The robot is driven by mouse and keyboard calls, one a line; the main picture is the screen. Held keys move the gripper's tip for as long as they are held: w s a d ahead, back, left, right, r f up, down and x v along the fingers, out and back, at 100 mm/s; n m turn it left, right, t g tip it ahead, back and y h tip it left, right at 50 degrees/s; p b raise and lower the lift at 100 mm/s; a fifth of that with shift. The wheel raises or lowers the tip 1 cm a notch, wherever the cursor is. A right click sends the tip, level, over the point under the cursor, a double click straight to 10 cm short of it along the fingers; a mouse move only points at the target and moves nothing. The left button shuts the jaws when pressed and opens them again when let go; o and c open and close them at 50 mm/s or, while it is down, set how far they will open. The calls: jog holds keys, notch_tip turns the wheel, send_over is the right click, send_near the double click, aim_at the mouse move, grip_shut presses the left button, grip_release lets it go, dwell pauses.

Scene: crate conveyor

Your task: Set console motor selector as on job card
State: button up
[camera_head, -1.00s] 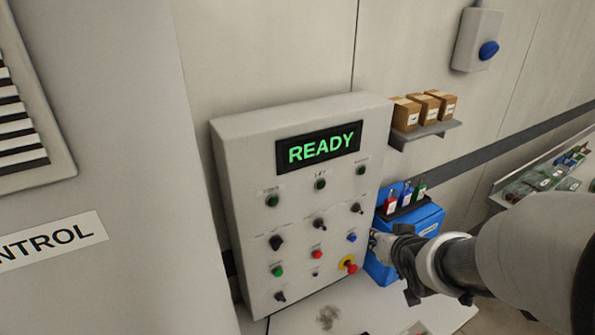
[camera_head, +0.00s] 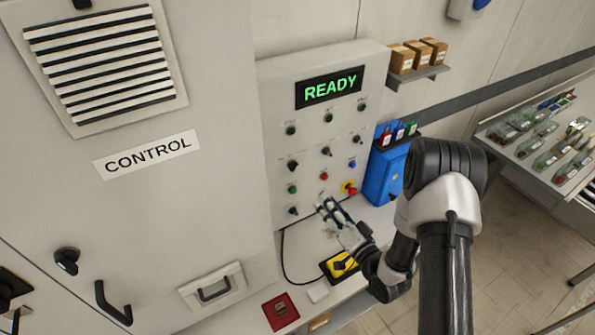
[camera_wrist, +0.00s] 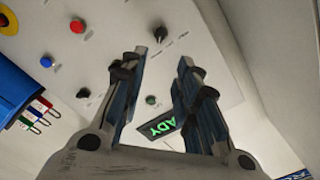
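The grey console (camera_head: 272,120) stands against the wall with a green READY display (camera_head: 332,88). Its black selector knobs include a left one (camera_head: 293,165), a middle one (camera_head: 326,151), a right one (camera_head: 357,138) and a lower-left one (camera_head: 293,210). Their labels are too small to read, so I cannot tell which is the motor selector. My gripper (camera_head: 325,206) is in front of the console's lower part. In the wrist view my gripper (camera_wrist: 160,68) is open, its fingers apart with nothing held. They hide part of the panel and of the display (camera_wrist: 158,127). I cannot make out a job card.
A red-and-yellow emergency button (camera_head: 349,187) is close to my gripper. A blue box (camera_head: 383,176) with padlocks stands right of the console. A yellow-and-black item (camera_head: 338,265) and a red item (camera_head: 280,310) lie on the worktop. A tool tray (camera_head: 545,140) is at right.

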aim_at(296, 167)
jog(key=x, duration=1.6)
jog(key=shift+w+a, duration=0.15)
jog(key=shift+w, duration=0.05)
grip_shut()
